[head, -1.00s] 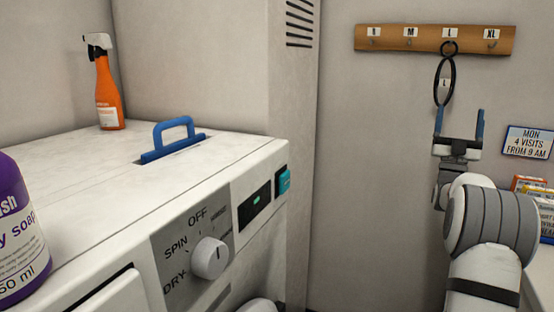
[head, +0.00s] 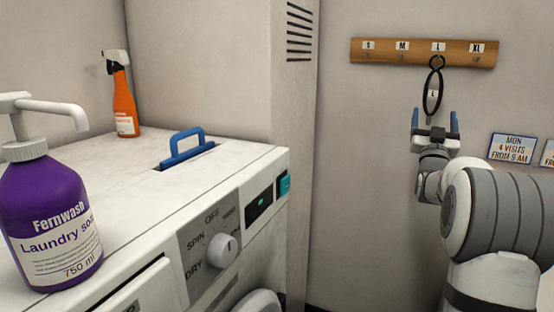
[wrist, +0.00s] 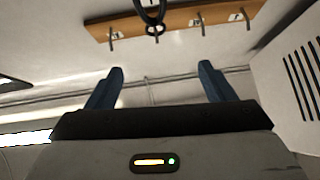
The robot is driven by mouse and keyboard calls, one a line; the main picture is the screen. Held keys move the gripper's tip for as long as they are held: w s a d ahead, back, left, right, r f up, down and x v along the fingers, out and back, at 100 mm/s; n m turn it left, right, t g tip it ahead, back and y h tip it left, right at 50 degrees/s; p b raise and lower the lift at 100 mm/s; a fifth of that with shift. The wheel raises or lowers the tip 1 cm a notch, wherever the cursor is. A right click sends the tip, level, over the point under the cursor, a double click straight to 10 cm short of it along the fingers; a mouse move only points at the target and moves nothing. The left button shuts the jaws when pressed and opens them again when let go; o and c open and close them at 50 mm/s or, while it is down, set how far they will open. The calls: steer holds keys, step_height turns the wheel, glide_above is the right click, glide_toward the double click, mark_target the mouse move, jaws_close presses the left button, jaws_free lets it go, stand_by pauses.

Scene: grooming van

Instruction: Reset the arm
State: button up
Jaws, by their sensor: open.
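My gripper (head: 434,122) is open and empty in the head view, its two blue fingers pointing up. It is just below a black loop (head: 433,92) with an L tag, which hangs from the L hook of a wooden hook board (head: 423,52) on the wall. In the wrist view my gripper (wrist: 158,85) has its fingers spread wide with nothing between them. The wooden board (wrist: 180,22) and the lower part of the loop (wrist: 151,12) show beyond the fingertips.
A white washer (head: 130,185) with a dial (head: 222,250) stands left, bearing a purple soap bottle (head: 50,215), an orange spray bottle (head: 124,103) and a blue handle (head: 186,148). Open space lies between washer and arm.

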steer(key=s+a+f+n+g+y+p, duration=0.1)
steer(key=s+a+f+g+y+p, duration=0.3)
steer(key=a, duration=0.4)
steer(key=s+a+f+n+g+y+p, duration=0.1)
steer(key=s+a+g+y+p, duration=0.2)
steer(key=s+a+g+p, duration=0.4)
steer(key=s+a+f+n+g+y+p, duration=0.1)
steer(key=s+a+f+g, duration=0.2)
steer(key=s, duration=0.6)
steer(key=s+a+f+g+y+p, duration=0.1)
steer(key=s+a+f+g+p, duration=0.1)
steer(key=s, duration=0.8)
steer(key=s+a+f+n+g+p, duration=0.1)
steer(key=s+a+f+g, duration=0.3)
steer(key=s, duration=0.6)
steer(key=a+g+p, duration=0.1)
steer(key=a, duration=0.1)
steer(key=shift+a+n+g+y, duration=0.3)
steer(key=shift+a+y, duration=0.05)
steer(key=shift+y, duration=0.05)
steer(key=shift+c, duration=0.4)
